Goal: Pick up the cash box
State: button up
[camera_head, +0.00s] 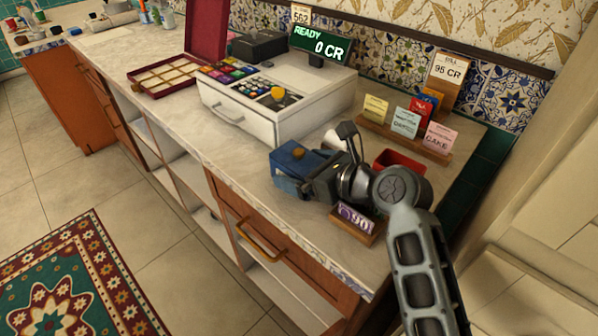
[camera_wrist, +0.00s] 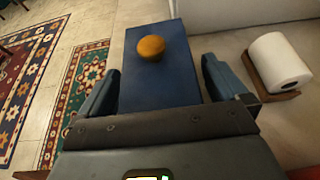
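The cash box is a blue box (camera_head: 294,158) with a round orange-brown knob on its lid. It sits on the counter in front of the white register. In the wrist view the blue box (camera_wrist: 160,88) lies between my fingers, with the knob (camera_wrist: 151,47) toward its far end. My gripper (camera_wrist: 161,66) is open, one finger on each side of the box. Narrow gaps seem to show beside it, but I cannot tell whether either finger touches. In the head view my gripper (camera_head: 318,180) hides the box's right part.
A white register (camera_head: 290,112) stands behind the box. A paper roll (camera_wrist: 278,62) on a wooden stand is close to my right finger. A purple number sign (camera_head: 354,218), a red tray (camera_head: 400,160) and a card rack (camera_head: 405,138) are nearby. The counter's front edge runs left of the box.

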jog(key=c, duration=1.1)
